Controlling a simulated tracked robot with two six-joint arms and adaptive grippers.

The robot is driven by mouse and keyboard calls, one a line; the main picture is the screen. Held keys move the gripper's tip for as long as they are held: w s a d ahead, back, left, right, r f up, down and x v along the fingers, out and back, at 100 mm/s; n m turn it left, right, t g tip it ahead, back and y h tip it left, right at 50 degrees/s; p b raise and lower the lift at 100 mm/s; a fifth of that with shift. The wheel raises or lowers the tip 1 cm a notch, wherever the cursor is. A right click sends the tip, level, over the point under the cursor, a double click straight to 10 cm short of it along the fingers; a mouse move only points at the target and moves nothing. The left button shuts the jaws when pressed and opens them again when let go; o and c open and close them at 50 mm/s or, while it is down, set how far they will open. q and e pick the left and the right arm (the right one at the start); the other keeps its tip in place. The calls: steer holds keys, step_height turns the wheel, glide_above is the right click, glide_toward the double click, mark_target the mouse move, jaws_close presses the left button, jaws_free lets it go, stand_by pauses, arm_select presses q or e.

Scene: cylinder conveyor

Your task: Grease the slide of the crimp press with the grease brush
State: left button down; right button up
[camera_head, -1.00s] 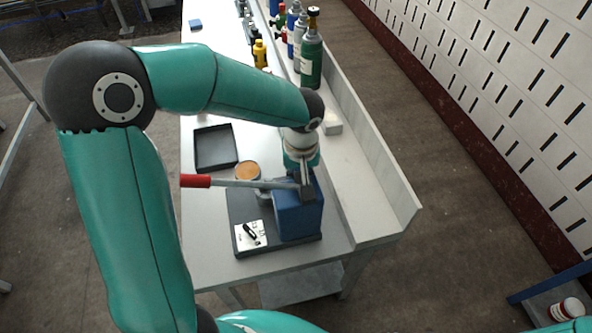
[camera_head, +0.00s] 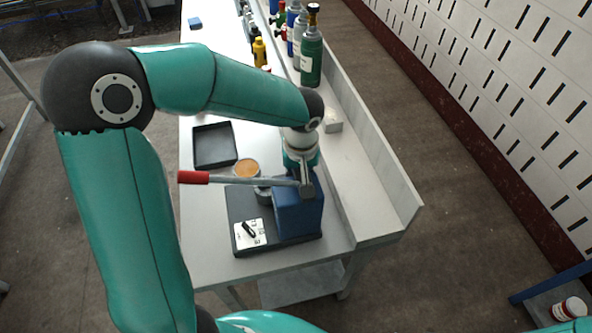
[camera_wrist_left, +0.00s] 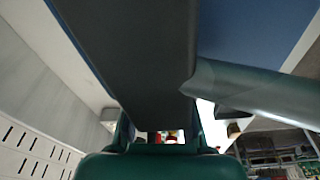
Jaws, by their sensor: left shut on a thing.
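The crimp press (camera_head: 297,214) is a blue block on a dark base (camera_head: 272,246). Its grey lever (camera_head: 240,181) has a red handle (camera_head: 193,177) and reaches out to the left. My left gripper (camera_head: 303,164) is at the top of the press, just behind the lever's pivot, which partly covers it. It is shut. No brush shows clearly; what it holds is hidden. In the left wrist view, a dark flat part (camera_wrist_left: 135,50) and the grey lever (camera_wrist_left: 250,92) fill much of the picture close up. An open tin with tan contents (camera_head: 246,168) stands left of the press. My right gripper is not in view.
A black tray (camera_head: 215,163) lies behind the tin. A white plate with a small black piece (camera_head: 249,235) lies on the press base. Green and grey bottles (camera_head: 311,58) stand along the bench's right side. A small white block (camera_head: 332,123) sits near the arm.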

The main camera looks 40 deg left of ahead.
arm_select(q)
steer(key=shift+f, duration=0.1)
steer(key=shift+w+a, duration=0.1)
stand_by(0.4)
steer(key=shift+w+a+f, duration=0.1)
steer(key=shift+w+a, duration=0.3)
steer(key=shift+a, duration=0.2)
steer(key=shift+w+a, duration=0.6)
steer(key=shift+a, duration=0.1)
steer(key=shift+w, duration=0.1)
steer(key=shift+w+a+r+p, duration=0.2)
steer(key=shift+w+a+p, duration=0.1)
steer(key=shift+w+a, duration=0.35)
steer(key=shift+a, duration=0.15)
steer(key=shift+w+a+f, duration=0.1)
steer(key=shift+w+a, duration=0.4)
steer(key=shift+a, duration=0.05)
